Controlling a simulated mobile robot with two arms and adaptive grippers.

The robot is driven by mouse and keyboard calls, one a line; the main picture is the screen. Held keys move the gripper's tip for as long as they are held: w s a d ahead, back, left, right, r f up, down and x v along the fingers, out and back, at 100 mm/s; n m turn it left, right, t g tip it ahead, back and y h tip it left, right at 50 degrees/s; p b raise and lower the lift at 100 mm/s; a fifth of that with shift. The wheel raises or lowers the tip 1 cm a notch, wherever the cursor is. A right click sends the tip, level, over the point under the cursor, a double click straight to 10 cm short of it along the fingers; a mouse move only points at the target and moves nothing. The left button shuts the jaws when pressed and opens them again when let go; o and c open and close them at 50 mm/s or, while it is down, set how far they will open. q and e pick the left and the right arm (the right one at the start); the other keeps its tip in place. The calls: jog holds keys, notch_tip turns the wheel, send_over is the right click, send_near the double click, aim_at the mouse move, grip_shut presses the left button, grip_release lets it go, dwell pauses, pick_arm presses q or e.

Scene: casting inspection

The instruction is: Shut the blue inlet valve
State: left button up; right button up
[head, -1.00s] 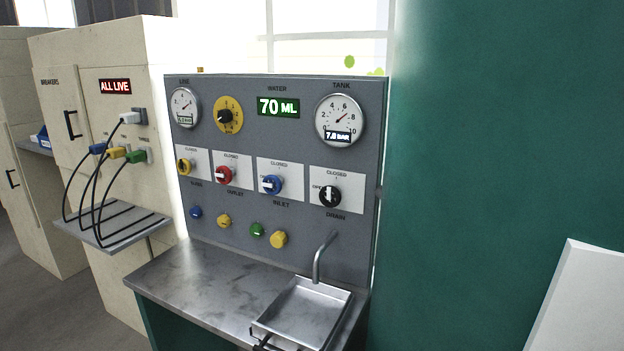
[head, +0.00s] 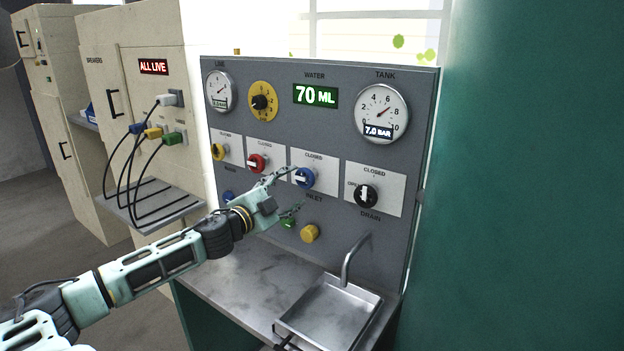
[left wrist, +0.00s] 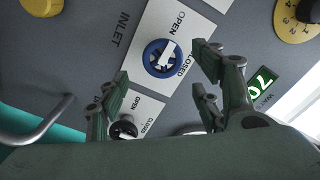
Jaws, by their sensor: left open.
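The blue inlet valve (head: 305,179) is a round knob with a white lever on a white plate of the grey panel. Its lever points left in the head view, toward the OPEN side, with the CLOSED label above. In the left wrist view the valve (left wrist: 153,62) shows unobstructed, its lever toward the word OPEN. My left gripper (head: 290,190) is open and empty in front of the panel, just left of and below the valve. In the wrist view its fingers (left wrist: 160,74) stand apart on either side of the valve; contact cannot be told. My right gripper is not in view.
The red valve (head: 257,163) is left of the blue one and the black drain valve (head: 367,196) right. A yellow button (head: 310,233) sits below. A tap (head: 352,262) rises over a metal tray (head: 330,309). Plugged cables (head: 128,180) hang at the left cabinet.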

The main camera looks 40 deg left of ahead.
aim_at(304, 182)
pick_arm(q)
jog(key=shift+w+a+r, duration=0.1)
jog(key=shift+w+r, duration=0.05)
jog(key=shift+w, duration=0.45)
jog(key=shift+w+a+p, duration=0.2)
jog(key=shift+w+p, duration=0.25)
jog(key=shift+w, duration=0.8)
jog(key=shift+w+a+p, duration=0.1)
jog(key=shift+w+p, duration=0.2)
jog(key=shift+w, duration=0.35)
jog(key=shift+w+f+p, duration=0.2)
jog(key=shift+w+p, duration=0.2)
jog(key=shift+w, duration=0.7)
jog(key=c, duration=1.1)
jog(key=shift+f, duration=0.1)
